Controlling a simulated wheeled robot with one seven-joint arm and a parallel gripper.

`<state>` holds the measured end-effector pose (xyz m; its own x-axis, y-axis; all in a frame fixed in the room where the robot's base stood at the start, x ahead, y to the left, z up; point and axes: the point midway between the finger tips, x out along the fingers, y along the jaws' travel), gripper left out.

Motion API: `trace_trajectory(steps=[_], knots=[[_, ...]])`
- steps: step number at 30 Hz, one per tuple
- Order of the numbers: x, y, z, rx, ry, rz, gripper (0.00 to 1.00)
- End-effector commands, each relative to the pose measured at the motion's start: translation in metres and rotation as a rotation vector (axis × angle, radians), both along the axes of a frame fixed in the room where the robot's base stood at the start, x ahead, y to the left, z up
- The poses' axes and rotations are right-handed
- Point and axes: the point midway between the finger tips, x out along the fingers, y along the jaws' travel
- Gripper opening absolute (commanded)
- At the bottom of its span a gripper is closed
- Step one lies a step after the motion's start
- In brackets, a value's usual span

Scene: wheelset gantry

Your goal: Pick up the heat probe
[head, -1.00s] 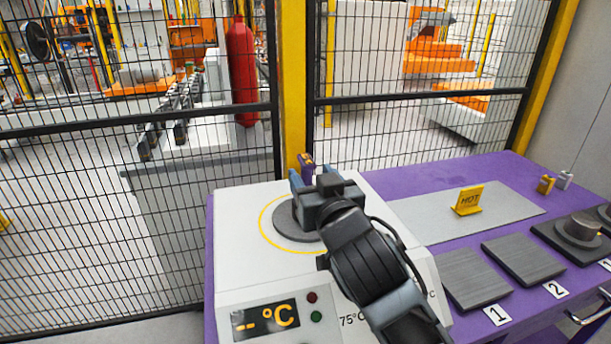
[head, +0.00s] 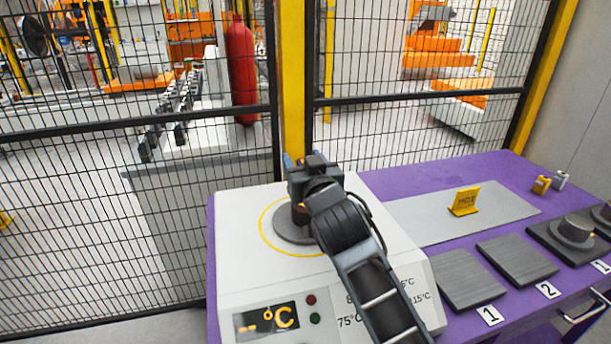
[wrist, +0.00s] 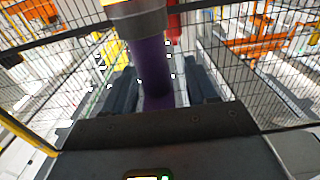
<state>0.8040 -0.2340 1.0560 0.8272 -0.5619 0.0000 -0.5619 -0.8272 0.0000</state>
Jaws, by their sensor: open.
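The heat probe shows in the wrist view as a purple, upright-looking cylinder (wrist: 150,70) with a grey and yellow top. It stands between the two dark fingers of my gripper (wrist: 160,90), which is open. I cannot tell whether either finger touches it. In the head view my gripper (head: 303,166) is over the back part of the white heater box (head: 245,232), and it hides the purple handle. A small dark brown piece (head: 300,213) shows under the gripper at the grey disc (head: 285,229); I cannot tell what it belongs to.
The heater's display (head: 266,320) reads dashes and °C. To the right on the purple bench (head: 440,183) are a yellow HOT sign (head: 465,201), a grey mat (head: 415,219), dark plates (head: 515,260) and small yellow and grey pieces. A mesh fence stands close behind.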

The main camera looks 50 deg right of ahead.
Motion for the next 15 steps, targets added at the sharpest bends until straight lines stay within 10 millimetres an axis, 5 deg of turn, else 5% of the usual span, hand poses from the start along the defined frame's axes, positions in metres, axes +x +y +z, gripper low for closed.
trace_trajectory(steps=[15], knots=[[-0.0003,0.0004,-0.0002,0.000,0.000,0.000,0.12]])
